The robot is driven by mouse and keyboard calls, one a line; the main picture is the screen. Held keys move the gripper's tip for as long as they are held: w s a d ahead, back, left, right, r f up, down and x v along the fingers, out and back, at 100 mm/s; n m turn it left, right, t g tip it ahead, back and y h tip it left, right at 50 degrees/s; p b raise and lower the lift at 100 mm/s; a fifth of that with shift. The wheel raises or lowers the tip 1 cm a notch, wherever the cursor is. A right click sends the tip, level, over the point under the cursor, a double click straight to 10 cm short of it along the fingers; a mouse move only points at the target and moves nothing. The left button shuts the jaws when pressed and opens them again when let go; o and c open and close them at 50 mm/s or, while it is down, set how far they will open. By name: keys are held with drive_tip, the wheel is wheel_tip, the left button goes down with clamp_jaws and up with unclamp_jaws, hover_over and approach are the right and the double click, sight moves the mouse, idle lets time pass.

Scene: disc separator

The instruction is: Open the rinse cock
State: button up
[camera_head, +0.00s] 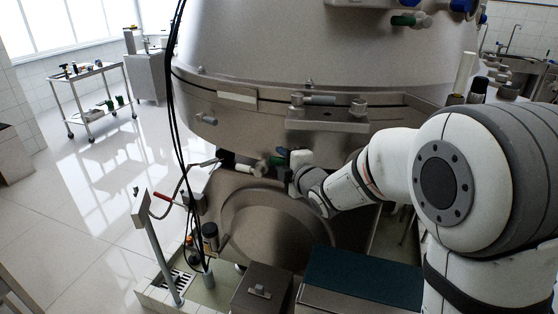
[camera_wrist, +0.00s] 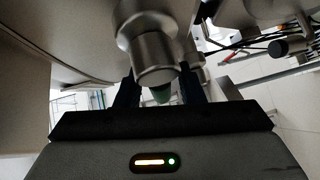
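My gripper (camera_head: 288,158) is at the lower front of the large steel separator (camera_head: 300,60), just under its wide rim. Gaps show between the green part and the fingers, so the gripper looks open. Most of the handle is hidden by the fitting, so its angle cannot be told.
A red-handled lever (camera_head: 161,197) and a slanted post (camera_head: 158,245) stand left of the separator. Black cables (camera_head: 171,110) hang down there. A metal box (camera_head: 262,290) and a green-topped block (camera_head: 362,270) lie below my arm. Floor at left is clear, with a trolley (camera_head: 88,85) beyond.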

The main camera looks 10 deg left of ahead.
clamp_jaws()
